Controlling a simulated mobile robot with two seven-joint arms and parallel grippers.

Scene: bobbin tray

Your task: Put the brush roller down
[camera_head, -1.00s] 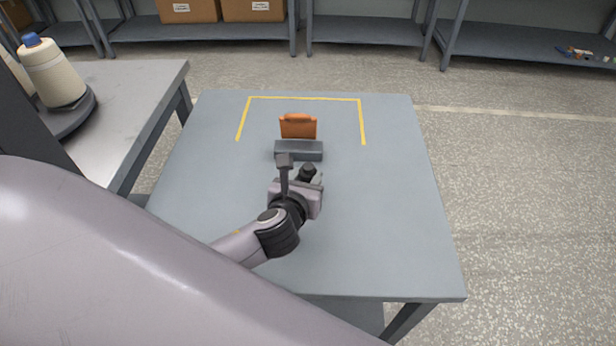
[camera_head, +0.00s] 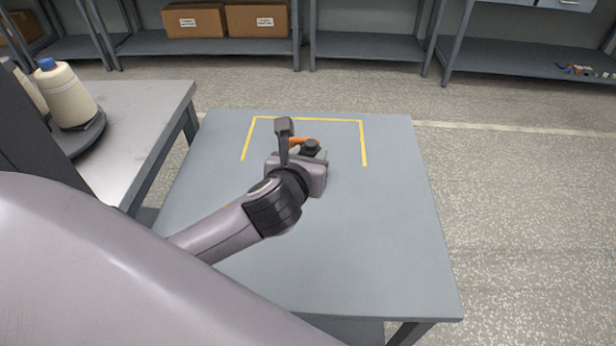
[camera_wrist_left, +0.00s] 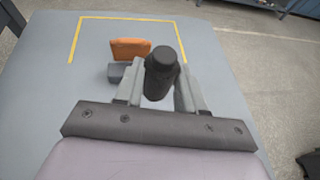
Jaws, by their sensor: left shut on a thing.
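The brush roller appears to be the black cylinder (camera_wrist_left: 162,75) between my left fingers in the left wrist view. Its dark top (camera_head: 311,147) also shows in the head view. My left gripper (camera_wrist_left: 162,92) is shut on it, above the table (camera_head: 330,250) near the yellow outline (camera_head: 363,140). Whether its lower end touches the table is hidden. An orange piece (camera_wrist_left: 130,48) stands behind a grey block (camera_wrist_left: 117,72), just beyond and left of the roller. In the head view my gripper mostly covers them. My right gripper is not in view.
A bench (camera_head: 150,105) on the left carries cream thread cones (camera_head: 68,97). Shelves with cardboard boxes (camera_head: 195,20) stand at the back. The table's right side and front are clear.

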